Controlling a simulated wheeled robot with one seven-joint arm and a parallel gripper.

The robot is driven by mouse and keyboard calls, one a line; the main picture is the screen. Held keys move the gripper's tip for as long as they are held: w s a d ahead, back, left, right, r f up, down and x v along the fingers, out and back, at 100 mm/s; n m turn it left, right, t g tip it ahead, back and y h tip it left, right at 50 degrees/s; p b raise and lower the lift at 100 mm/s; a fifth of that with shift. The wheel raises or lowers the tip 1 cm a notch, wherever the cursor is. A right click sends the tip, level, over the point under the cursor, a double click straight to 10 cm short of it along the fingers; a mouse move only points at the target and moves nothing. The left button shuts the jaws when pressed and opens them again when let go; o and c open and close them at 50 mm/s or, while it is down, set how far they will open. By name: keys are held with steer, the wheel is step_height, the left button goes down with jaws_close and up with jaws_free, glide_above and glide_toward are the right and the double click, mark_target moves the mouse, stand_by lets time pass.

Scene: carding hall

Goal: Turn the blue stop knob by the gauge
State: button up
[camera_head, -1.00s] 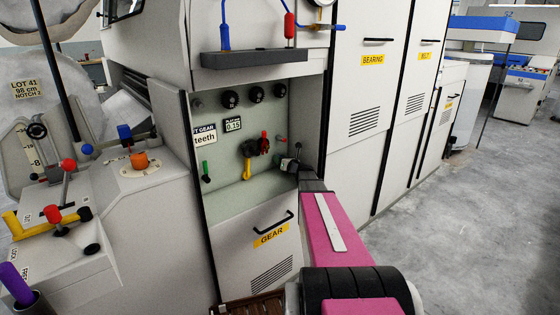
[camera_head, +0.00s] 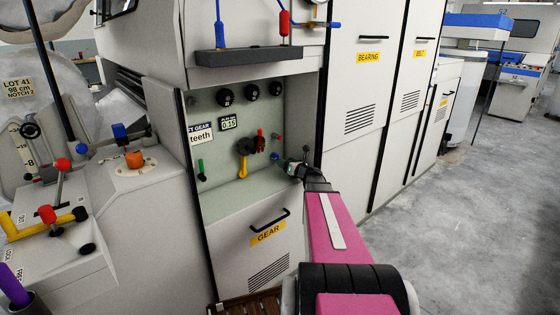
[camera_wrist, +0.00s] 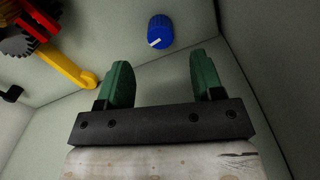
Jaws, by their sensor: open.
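A blue knob (camera_wrist: 160,32) with a white pointer line sits on the pale green back wall of the recess in the wrist view. It shows small in the head view (camera_head: 275,156), just left of my gripper (camera_head: 293,166). In the wrist view my gripper (camera_wrist: 163,76) is open with two green fingers, empty between them. The knob lies beyond the fingertips, roughly in line with the gap, with no contact seen.
Left of the knob are a yellow lever (camera_wrist: 68,68), a red part (camera_wrist: 40,18) and a dark gear (camera_wrist: 18,42). Three black knobs (camera_head: 251,91) line the wall above. The recess side wall (camera_wrist: 268,70) is close on the right. The GEAR door (camera_head: 255,250) is below.

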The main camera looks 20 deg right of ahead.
mark_target(275, 157)
steer(key=v, duration=0.3)
steer(key=shift+s, duration=0.1)
steer(key=w+n, duration=0.1)
steer(key=n, duration=0.1)
steer(key=w+a+n, duration=0.1)
steer(key=n, duration=0.2)
steer(key=shift+w, duration=0.2)
steer(key=x, duration=0.7)
steer(key=shift+w, duration=0.1)
steer(key=shift+c, duration=0.2)
steer(key=c, duration=0.9)
